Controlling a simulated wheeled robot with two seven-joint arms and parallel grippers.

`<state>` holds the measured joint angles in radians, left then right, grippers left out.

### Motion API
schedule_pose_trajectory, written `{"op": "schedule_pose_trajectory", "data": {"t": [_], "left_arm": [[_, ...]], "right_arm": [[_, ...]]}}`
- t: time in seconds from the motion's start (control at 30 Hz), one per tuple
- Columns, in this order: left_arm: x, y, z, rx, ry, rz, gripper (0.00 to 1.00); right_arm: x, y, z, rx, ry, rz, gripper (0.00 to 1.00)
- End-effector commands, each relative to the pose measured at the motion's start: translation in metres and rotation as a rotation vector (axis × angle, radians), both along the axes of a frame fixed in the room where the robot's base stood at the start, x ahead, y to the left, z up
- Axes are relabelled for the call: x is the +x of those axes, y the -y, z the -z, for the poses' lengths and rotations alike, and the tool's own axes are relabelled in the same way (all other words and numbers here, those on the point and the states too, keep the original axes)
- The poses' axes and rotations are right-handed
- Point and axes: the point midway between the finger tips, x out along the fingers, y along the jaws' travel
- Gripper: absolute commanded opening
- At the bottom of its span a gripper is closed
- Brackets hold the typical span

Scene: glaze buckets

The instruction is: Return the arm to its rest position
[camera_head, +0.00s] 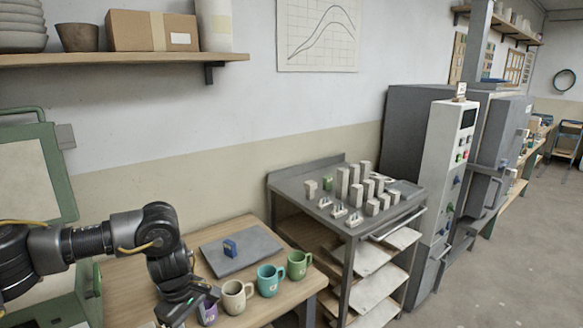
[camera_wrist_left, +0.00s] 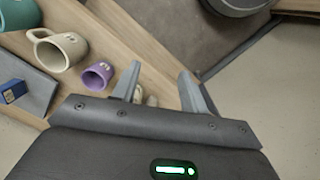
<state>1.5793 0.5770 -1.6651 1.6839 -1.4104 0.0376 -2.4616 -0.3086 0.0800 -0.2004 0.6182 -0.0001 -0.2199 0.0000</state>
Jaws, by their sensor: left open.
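My left arm (camera_head: 110,238) reaches in from the left over the wooden table in the head view. Its gripper (camera_head: 184,308) points down beside the purple mug (camera_head: 209,314), which it partly covers. In the left wrist view the two fingers (camera_wrist_left: 160,72) stand apart with nothing clasped between them. The purple mug (camera_wrist_left: 97,76) lies to the left of the fingers there, apart from them. A small pale thing (camera_wrist_left: 149,100) shows low between the fingers, mostly hidden. My right gripper is in neither view.
Cream (camera_head: 236,297), teal (camera_head: 270,280) and green (camera_head: 299,265) mugs line the wooden table (camera_head: 262,312). A blue block (camera_head: 230,248) sits on a grey slab (camera_head: 258,243). A grey cart (camera_head: 345,222) with pale blocks stands right. A green-framed machine (camera_head: 60,190) is at left.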

Motion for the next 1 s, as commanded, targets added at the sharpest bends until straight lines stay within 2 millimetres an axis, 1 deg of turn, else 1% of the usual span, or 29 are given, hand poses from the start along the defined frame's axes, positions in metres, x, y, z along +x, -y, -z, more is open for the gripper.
{"op": "schedule_pose_trajectory", "data": {"t": [0.03, 0.17, 0.27, 0.3, 0.37, 0.47, 0.57, 0.6, 0.67, 0.7, 0.77, 0.8, 0.87, 0.9, 0.97, 1.0], "left_arm": [[0.001, 0.01, 0.006, -0.024, -0.007, -0.028, 0.44], [0.005, 0.036, 0.021, -0.101, -0.026, -0.128, 0.44], [0.008, 0.059, 0.035, -0.18, -0.055, -0.244, 0.44], [0.01, 0.07, 0.041, -0.217, -0.071, -0.301, 0.44], [0.012, 0.087, 0.052, -0.275, -0.101, -0.396, 0.44], [0.017, 0.118, 0.071, -0.384, -0.17, -0.59, 0.44], [0.023, 0.151, 0.097, -0.511, -0.284, -0.856, 0.44], [0.026, 0.163, 0.11, -0.566, -0.347, -0.995, 0.44], [0.031, 0.179, 0.133, -0.645, -0.463, -1.234, 0.44], [0.034, 0.186, 0.151, -0.69, -0.548, -1.407, 0.44], [0.037, 0.189, 0.181, -0.744, -0.678, -1.674, 0.44], [0.036, 0.186, 0.205, -0.768, -0.768, -1.858, 0.44], [0.03, 0.177, 0.245, -0.788, -0.902, -2.144, 0.44], [0.022, 0.167, 0.274, -0.792, -0.987, -2.335, 0.44], [0.006, 0.15, 0.313, -0.786, -1.088, -2.588, 0.44], [-0.007, 0.138, 0.337, -0.775, -1.143, -2.741, 0.44]], "right_arm": [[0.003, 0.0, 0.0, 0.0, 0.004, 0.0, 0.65], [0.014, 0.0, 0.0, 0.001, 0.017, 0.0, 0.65], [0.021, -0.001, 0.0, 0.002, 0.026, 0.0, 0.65], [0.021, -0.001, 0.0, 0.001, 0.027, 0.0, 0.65], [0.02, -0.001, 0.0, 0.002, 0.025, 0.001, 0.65], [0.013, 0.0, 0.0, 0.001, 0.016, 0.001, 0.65], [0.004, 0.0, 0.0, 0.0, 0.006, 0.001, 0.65], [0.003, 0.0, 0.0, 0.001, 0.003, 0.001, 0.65], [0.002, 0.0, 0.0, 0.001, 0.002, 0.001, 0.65], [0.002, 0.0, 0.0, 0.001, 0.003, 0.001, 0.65], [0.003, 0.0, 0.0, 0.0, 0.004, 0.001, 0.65], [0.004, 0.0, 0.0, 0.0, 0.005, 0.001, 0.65], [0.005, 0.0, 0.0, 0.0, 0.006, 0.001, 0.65], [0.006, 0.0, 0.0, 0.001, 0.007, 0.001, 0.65], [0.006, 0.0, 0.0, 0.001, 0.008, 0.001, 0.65], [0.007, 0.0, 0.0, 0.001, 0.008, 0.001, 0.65]]}}
